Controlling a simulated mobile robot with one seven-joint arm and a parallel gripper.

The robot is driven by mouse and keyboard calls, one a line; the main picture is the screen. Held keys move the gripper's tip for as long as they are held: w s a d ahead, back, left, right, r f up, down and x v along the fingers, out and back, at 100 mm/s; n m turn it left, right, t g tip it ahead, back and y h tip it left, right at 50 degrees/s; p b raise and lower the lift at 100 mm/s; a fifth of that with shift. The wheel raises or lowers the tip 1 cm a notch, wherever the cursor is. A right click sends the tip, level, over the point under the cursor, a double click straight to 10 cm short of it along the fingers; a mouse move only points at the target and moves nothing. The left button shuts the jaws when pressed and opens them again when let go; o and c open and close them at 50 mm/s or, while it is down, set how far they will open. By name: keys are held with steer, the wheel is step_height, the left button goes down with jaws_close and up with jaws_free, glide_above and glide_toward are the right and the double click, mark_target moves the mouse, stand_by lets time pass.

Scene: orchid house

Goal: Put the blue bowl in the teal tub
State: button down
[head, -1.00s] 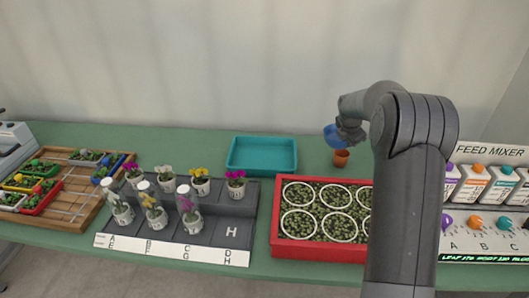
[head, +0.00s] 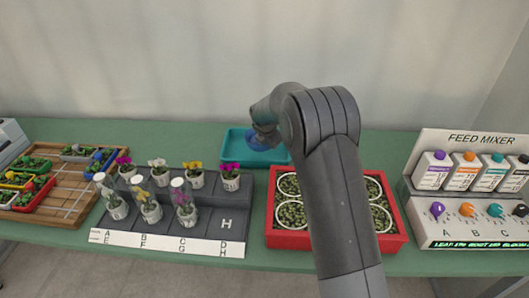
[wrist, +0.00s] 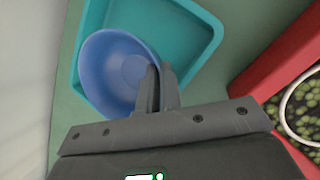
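The blue bowl (wrist: 112,62) is held at its rim between the fingers of my gripper (wrist: 157,88) in the wrist view. In the head view the blue bowl (head: 262,140) shows in front of the right part of the teal tub (head: 232,147), mostly behind my arm. The wrist view shows the bowl over part of the teal tub (wrist: 205,45), with the tub's floor visible to its right. The bowl's height above the tub cannot be told exactly. My gripper is largely hidden in the head view.
A red tray (head: 290,240) of seedlings stands right of the tub, partly behind my arm. A dark rack (head: 205,228) with potted orchids is in front of the tub. A feed mixer (head: 475,233) stands at the right, and a wooden board (head: 75,188) at the left.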

mark_target(264, 150)
steer(key=shift+w+a+f, duration=0.15)
steer(key=shift+a+f, duration=0.2)
steer(key=shift+a, duration=0.15)
steer(key=shift+w+a+f, duration=0.15)
steer(key=shift+a+f, duration=0.2)
steer(key=shift+a, duration=0.15)
steer(key=shift+f, duration=1.85)
steer(key=c, duration=2.1)
jaws_free()
steer(key=shift+f, duration=0.2)
steer(key=o, duration=0.5)
steer(key=shift+r, duration=0.1)
